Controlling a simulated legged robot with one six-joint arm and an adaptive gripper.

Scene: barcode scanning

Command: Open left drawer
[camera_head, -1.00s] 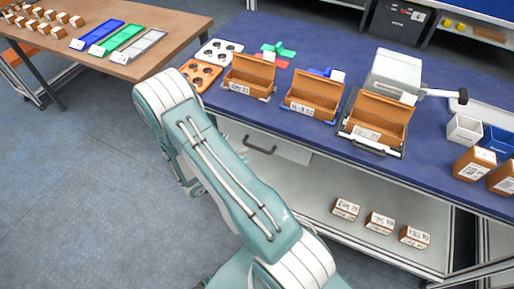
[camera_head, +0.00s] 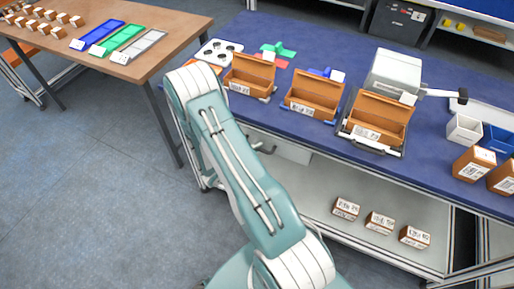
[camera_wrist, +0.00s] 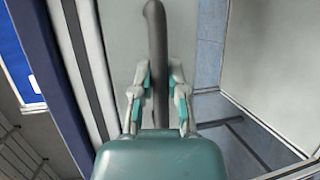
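The drawer's pale front (camera_head: 292,151) shows under the blue tabletop in the head view, partly covered by my arm. Its dark handle (camera_wrist: 156,45) runs lengthwise through the middle of the wrist view, against the grey drawer front (camera_wrist: 119,40). My gripper is hidden behind my arm in the head view. I cannot tell if the drawer is pulled out at all.
Several labelled brown blocks stand on the lower shelf (camera_head: 320,187). A wooden table (camera_head: 150,60) stands at left. Floor in front is clear.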

